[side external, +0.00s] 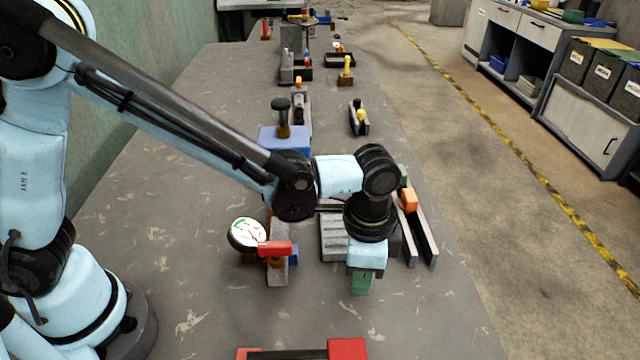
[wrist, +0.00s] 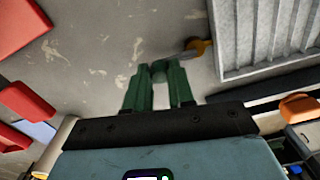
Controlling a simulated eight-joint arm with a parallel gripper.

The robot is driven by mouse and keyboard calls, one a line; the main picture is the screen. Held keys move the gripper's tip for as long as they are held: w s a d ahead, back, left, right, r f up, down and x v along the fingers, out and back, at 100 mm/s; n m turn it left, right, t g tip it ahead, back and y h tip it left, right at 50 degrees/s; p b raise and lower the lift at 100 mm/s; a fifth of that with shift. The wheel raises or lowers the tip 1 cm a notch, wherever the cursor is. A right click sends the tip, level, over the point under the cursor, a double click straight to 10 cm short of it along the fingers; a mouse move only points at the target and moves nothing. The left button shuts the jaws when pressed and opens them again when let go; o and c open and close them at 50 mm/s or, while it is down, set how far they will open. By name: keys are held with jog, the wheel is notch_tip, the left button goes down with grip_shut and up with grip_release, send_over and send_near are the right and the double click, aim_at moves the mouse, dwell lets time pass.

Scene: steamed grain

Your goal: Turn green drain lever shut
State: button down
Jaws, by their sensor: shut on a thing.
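The drain lever (wrist: 186,52) shows in the wrist view, with a brass-coloured pivot, a dark arm running left from it and a green end. My gripper (wrist: 159,78) has its green fingers shut around that green end. In the side view my gripper (side external: 363,284) points down in front of the ribbed tray (side external: 334,238). The lever is hidden there behind the gripper.
A white dial gauge (side external: 248,234) and a red handle (side external: 275,248) stand left of my gripper. A slotted rail with an orange block (side external: 408,199) is to the right. Red blocks (side external: 347,348) lie at the near edge. Bare table lies between.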

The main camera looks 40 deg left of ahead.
jog(key=c, duration=1)
grip_release()
jog(key=shift+o, duration=0.2)
jog(key=shift+r, duration=0.1)
notch_tip(320, 180, up, 12)
jog(key=s+a+n+t, duration=0.2)
jog(key=a+n, duration=0.3)
jog(key=a, duration=0.6)
jog(key=s+a+f+n+t, duration=0.1)
jog(key=a+n+t, duration=0.4)
jog(key=a, duration=0.7)
jog(key=shift+s+n, duration=0.45)
jog(key=shift+n, duration=0.05)
